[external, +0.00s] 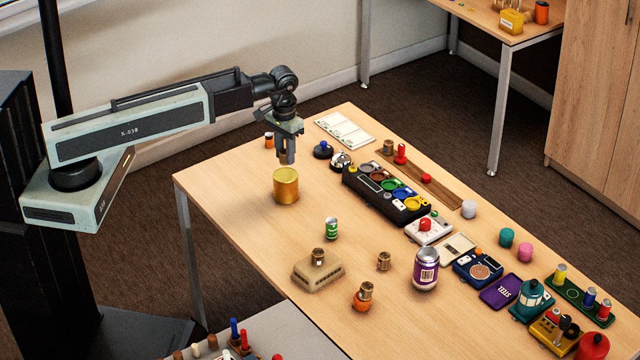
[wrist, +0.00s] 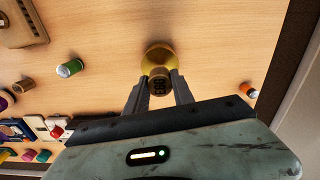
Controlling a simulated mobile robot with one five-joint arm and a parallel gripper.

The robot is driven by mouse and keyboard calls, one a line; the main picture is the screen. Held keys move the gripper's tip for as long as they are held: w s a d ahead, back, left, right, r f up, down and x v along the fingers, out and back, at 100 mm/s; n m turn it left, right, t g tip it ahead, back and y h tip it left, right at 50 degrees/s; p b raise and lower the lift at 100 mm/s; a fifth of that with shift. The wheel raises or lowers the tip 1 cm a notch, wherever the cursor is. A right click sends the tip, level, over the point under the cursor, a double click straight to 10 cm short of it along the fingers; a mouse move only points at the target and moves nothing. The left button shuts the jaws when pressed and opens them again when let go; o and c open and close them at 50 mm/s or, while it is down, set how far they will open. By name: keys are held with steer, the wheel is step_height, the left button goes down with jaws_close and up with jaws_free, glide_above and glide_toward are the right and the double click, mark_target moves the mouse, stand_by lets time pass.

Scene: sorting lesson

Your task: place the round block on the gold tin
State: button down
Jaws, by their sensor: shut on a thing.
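My gripper (external: 287,158) is shut on the round block (wrist: 159,86), a small brown-brass cylinder with dark markings, seen between the fingertips in the wrist view (wrist: 158,95). The gold tin (external: 286,188) stands upright on the table, straight below my gripper in the external view. In the wrist view the gold tin (wrist: 157,55) shows just beyond the block, which covers part of it. In the external view the fingertips are a little above the tin's top and the fingers largely hide the block. I cannot tell whether block and tin touch.
A green can (external: 331,228), a beige box (external: 320,272) and a purple can (external: 426,268) stand nearer the front. A black tray with coloured cups (external: 385,192) and a bell (external: 341,160) lie to the right. The table around the tin is clear.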

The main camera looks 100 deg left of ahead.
mark_target(285, 164)
steer(key=shift+f, duration=0.2)
step_height(285, 164, down, 4)
steer(key=b, duration=0.4)
steer(key=shift+f, duration=0.1)
steer(key=shift+r, duration=0.25)
steer(key=shift+f, duration=0.25)
steer(key=c, duration=1.1)
jaws_free()
steer(key=shift+r, duration=0.1)
step_height(285, 164, up, 13)
steer(key=p, duration=1.2)
steer(key=shift+f+p, duration=0.2)
steer(key=shift+p, duration=0.2)
steer(key=shift+f, duration=0.15)
